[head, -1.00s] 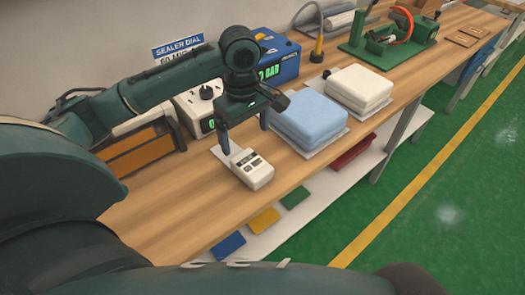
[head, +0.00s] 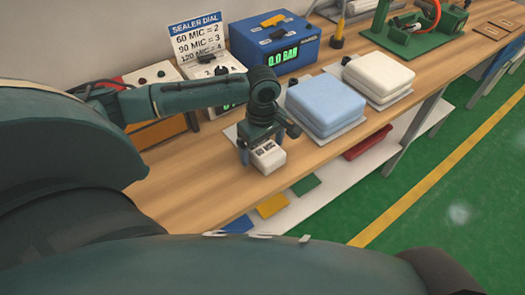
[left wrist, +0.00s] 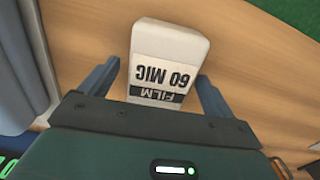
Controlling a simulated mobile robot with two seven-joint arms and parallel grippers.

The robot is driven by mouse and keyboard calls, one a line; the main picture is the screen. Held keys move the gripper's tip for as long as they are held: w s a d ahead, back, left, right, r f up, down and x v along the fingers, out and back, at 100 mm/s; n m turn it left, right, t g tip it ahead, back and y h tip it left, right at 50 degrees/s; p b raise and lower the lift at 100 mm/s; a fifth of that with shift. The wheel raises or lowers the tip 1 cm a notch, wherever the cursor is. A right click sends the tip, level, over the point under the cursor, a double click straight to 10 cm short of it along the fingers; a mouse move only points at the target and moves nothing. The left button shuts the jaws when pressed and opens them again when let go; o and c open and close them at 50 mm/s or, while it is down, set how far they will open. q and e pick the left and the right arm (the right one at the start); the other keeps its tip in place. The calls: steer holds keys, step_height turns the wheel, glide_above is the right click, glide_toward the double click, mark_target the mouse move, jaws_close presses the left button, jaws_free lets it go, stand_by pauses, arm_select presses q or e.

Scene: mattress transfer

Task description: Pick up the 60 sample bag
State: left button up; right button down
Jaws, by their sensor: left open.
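The 60 sample bag (head: 270,160) is a small white block near the front edge of the wooden bench. In the left wrist view the bag (left wrist: 168,50) reads "FILM 60 MIC" on a white label with a dark band. My left gripper (head: 262,152) is over the bag in the head view and hides part of it. In the left wrist view my left gripper (left wrist: 155,85) is open, with one finger on each side of the bag and gaps between. My right gripper is not in view.
A blue stack (head: 326,100) and a white stack (head: 379,75) stand right of the bag. A blue box reading 0.0 BAR (head: 275,45) and a sealer dial sign (head: 197,36) are behind. A lower shelf (head: 335,178) holds coloured pieces. Bare bench (head: 200,195) lies left of the bag.

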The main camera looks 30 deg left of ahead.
arm_select(q)
steer(key=shift+f, duration=0.45)
steer(key=c, duration=1.1)
steer(key=shift+r, duration=0.1)
